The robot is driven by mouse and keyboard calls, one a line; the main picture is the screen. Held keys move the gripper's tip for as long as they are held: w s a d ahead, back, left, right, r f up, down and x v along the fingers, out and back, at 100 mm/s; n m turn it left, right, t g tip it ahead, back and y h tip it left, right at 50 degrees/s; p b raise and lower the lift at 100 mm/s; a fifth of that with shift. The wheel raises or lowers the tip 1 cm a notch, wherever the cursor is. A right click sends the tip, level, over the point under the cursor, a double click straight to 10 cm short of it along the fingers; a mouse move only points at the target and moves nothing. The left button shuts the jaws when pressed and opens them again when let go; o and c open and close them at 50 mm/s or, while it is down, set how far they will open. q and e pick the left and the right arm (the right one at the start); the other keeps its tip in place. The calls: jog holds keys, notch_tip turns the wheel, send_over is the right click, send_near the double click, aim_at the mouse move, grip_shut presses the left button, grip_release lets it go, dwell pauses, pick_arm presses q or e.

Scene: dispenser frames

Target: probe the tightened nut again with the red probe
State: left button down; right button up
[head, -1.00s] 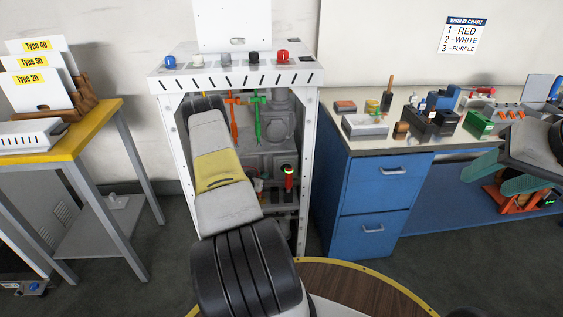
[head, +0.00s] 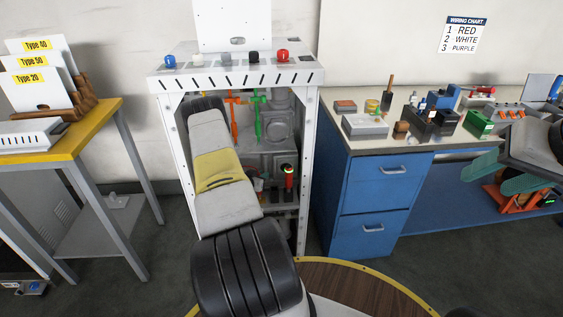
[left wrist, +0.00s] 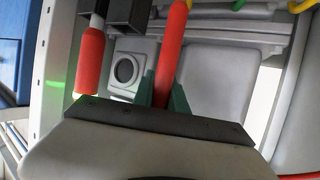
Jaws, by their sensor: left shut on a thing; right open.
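My left gripper (left wrist: 163,92) has green fingers that are shut on a red rod, the red probe (left wrist: 172,45), in the left wrist view. A second red cylinder (left wrist: 89,62) with a pale end stands to its left. In the head view my left arm reaches into the white dispenser frame (head: 310,130), and its gripper is hidden behind the arm. A red cylinder with a glowing green ring (head: 289,177) stands inside the frame, right of my arm. I cannot make out the nut or whether the probe touches it. My right gripper (head: 502,176) is open and empty at the right.
A grey block with a dark round face (left wrist: 126,70) sits close behind the fingers. Orange (head: 233,120) and green (head: 258,118) pipes run inside the frame. A blue cabinet (head: 375,195) with a cluttered top stands right. A yellow-topped table (head: 85,130) stands left.

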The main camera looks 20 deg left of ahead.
pick_arm(q)
jog(key=shift+f, duration=0.25)
dwell(0.5)
jog(key=shift+r, duration=0.1)
jog(key=shift+r, duration=2.4)
